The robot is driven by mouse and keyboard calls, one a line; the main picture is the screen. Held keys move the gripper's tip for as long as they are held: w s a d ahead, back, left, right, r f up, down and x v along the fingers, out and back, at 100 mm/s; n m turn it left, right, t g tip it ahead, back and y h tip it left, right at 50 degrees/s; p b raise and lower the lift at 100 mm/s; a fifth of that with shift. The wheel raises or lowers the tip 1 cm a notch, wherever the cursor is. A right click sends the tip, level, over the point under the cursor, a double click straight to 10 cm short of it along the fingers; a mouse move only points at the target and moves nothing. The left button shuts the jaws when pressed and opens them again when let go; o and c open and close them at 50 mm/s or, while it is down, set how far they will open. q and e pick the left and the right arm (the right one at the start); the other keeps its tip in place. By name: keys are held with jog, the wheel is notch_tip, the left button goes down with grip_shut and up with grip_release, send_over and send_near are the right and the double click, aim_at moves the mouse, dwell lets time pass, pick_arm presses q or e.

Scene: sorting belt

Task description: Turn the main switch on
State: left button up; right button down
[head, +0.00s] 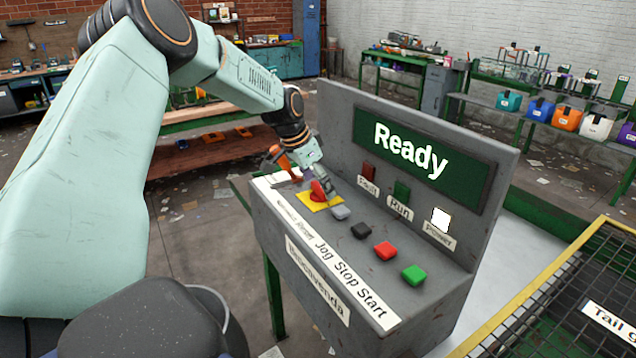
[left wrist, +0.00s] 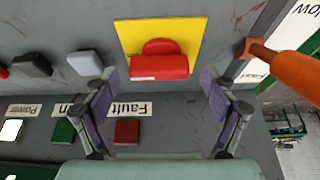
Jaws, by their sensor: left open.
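The red switch handle (head: 319,191) sits on a yellow plate (head: 307,203) on the sloped top of the grey control panel (head: 360,285). I take it for the main switch; its label is too small to read. In the left wrist view the handle (left wrist: 160,66) lies crosswise on the yellow plate (left wrist: 191,30). My left gripper (head: 326,196) is over the handle in the head view. In the left wrist view its open fingers (left wrist: 160,92) stand either side of the handle, with gaps visible on both sides. My right gripper is not in view.
An orange lever (left wrist: 290,75) stands close beside the left gripper. Grey, black, red and green buttons (head: 413,274) run along the panel. The upright display (head: 410,151) reads "Ready", and the white Power lamp (head: 440,219) looks lit. A mesh-topped frame (head: 560,300) is at right.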

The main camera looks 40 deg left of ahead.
pick_arm(q)
jog(key=shift+r, duration=0.2)
jog(key=v, duration=1.1)
jog(key=shift+s+r, duration=0.2)
jog(key=shift+a, duration=0.1)
jog(key=x, duration=1.1)
jog(key=shift+f, duration=0.25)
jog(key=shift+w+f, duration=0.2)
jog(key=shift+f, duration=0.15)
